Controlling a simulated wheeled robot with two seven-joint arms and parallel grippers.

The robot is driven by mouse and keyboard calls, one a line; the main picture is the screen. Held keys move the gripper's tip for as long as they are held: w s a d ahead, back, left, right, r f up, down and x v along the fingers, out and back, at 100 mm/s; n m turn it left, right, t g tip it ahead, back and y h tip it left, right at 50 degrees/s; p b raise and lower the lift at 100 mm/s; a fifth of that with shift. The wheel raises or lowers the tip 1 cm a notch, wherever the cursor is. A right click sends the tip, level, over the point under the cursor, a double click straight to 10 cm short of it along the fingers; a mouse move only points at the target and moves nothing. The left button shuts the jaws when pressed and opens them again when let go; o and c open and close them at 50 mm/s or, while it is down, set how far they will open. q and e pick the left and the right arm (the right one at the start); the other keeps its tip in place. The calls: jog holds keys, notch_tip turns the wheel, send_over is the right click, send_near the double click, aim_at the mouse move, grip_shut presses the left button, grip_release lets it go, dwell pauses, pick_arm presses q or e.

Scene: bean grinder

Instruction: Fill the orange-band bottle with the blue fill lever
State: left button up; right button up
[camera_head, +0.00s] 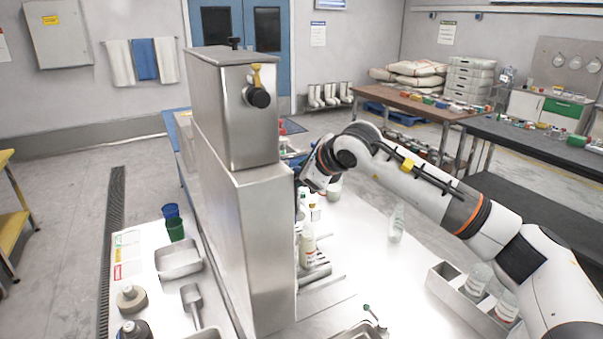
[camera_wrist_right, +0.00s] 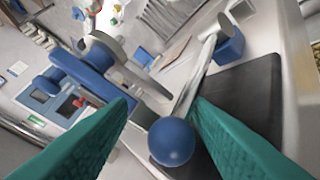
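In the right wrist view, my right gripper (camera_wrist_right: 161,102) is open. A blue ball knob (camera_wrist_right: 171,142) on a metal lever shows between its green fingers, with small gaps on both sides. In the head view, my right arm (camera_head: 415,180) reaches behind the tall steel machine (camera_head: 232,205), which hides the fingers and the lever. A pale bottle (camera_head: 307,250) stands upright beside the machine's right face, with a faint orange tone low on it; its band is not clear. My left gripper is in neither view.
A grey tray (camera_head: 440,287) at the right holds bottles (camera_head: 480,278) under my right arm. A clear bottle (camera_head: 396,222) stands on the white table. A scoop (camera_head: 192,303), blue cup (camera_head: 171,211) and green cup (camera_head: 175,230) are left of the machine. The table's middle is mostly free.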

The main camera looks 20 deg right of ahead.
jog(key=b+v, duration=0.3)
jog(key=v, duration=0.9)
jog(key=shift+b, duration=0.4)
jog(key=shift+f, duration=0.1)
